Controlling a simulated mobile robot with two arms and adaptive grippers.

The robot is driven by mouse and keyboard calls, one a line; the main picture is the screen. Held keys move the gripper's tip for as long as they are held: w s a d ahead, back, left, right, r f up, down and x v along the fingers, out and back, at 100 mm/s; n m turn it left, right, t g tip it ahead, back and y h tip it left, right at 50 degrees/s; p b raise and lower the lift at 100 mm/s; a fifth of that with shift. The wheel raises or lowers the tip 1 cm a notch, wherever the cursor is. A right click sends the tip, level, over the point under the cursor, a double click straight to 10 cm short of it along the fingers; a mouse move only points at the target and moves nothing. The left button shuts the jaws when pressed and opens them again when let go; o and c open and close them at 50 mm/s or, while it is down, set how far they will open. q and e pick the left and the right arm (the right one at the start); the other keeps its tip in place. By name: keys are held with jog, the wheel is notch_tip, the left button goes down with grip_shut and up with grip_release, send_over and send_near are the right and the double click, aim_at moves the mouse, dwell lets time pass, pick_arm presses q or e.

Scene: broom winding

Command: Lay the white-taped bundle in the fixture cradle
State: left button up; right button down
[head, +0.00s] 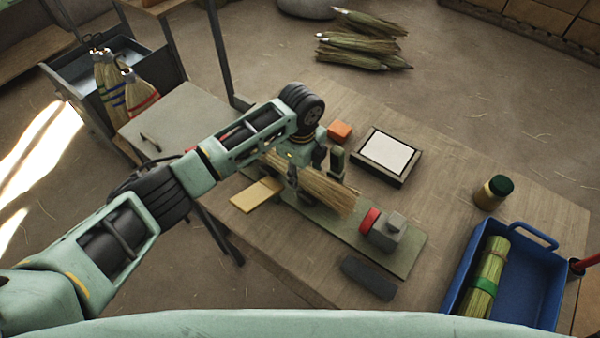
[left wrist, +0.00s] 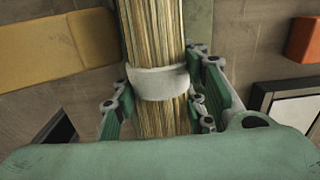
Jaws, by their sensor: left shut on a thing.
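The white-taped bundle (head: 325,190) is a sheaf of straw-coloured bristles. Its white tape band (left wrist: 160,82) shows in the left wrist view. My left gripper (left wrist: 159,95) is shut on it, with fingers on both sides near the tape. In the head view my left gripper (head: 308,165) hides the bundle's upper-left part. The fixture (head: 345,232) is a long grey-green plate on the table with a grey block and red disc (head: 370,220) at its lower right. The bundle lies over the fixture's left part. I cannot tell whether it touches the cradle, which is mostly hidden.
On the table (head: 470,165) are a framed white panel (head: 389,153), an orange block (head: 340,131), a yellow block (head: 257,195), a dark bar (head: 369,276) and a jar (head: 494,192). A blue tray (head: 535,284) holds a green-banded bundle (head: 487,277).

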pick_arm(q)
jog(key=shift+s+a+f, duration=0.25)
jog(key=shift+s+f, duration=0.15)
jog(key=shift+f, duration=0.15)
jog(key=o, duration=1.2)
jog(key=shift+f, duration=0.1)
jog(key=shift+o, duration=0.2)
jog(key=shift+w, duration=0.15)
jog(key=shift+r, duration=0.3)
notch_tip(320, 180, up, 12)
jog(key=shift+d+f, duration=0.15)
jog(key=shift+f, duration=0.05)
